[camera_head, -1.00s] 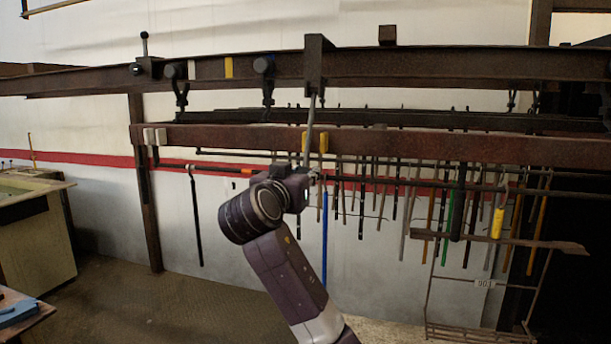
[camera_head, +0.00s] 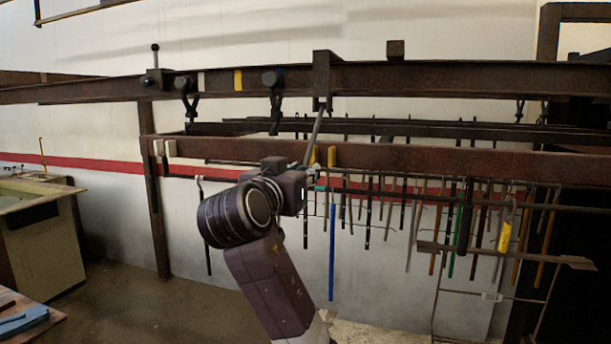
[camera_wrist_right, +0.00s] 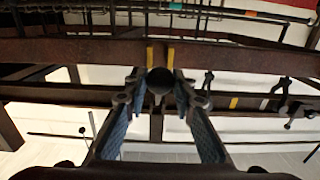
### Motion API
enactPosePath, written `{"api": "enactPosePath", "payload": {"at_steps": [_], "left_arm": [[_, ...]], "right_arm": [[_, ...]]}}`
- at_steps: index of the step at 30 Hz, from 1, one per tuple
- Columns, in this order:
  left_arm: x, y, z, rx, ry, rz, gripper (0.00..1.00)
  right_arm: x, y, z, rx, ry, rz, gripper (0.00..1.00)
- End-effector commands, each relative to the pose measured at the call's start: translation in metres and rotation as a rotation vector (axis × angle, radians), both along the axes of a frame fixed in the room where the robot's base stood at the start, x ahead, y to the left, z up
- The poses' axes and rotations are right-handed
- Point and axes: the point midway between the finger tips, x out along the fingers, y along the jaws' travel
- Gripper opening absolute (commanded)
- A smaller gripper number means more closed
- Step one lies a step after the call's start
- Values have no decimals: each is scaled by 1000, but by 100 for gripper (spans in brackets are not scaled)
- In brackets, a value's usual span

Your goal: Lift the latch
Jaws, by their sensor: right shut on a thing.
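The latch shows in the head view as a thin grey bar (camera_head: 315,132) hanging from a dark bracket (camera_head: 322,80) on the upper rusty beam. It is tilted, with its lower end to the left, in front of the lower beam. My right gripper (camera_head: 308,174) is at that lower end; its fingers are small and hard to make out there. In the right wrist view my right gripper (camera_wrist_right: 159,86) is shut on the bar's dark round end (camera_wrist_right: 160,81), one finger on each side. My left gripper is not in view.
The upper beam (camera_head: 440,78) and lower rusty beam (camera_head: 430,160) run across the view close to my right gripper. Several rods and a blue one (camera_head: 332,250) hang behind. A bench (camera_head: 40,240) stands at the left. The floor (camera_head: 125,310) between is clear.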

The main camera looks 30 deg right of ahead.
Motion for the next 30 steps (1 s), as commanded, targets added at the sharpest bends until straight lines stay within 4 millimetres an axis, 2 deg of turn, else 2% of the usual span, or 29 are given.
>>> {"api": "enactPosePath", "payload": {"at_steps": [5, 16, 25, 26, 30], "left_arm": [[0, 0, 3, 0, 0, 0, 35], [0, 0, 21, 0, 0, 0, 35], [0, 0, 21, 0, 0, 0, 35], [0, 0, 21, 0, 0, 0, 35], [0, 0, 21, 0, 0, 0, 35]], "right_arm": [[-2, 4, 6, -1, -3, 3, 10], [-15, 18, 37, -2, -4, 2, 10], [-17, 20, 39, -2, -3, 2, 10], [-17, 20, 39, -2, -3, 2, 27], [-16, 20, 38, -1, -2, 1, 42]]}}
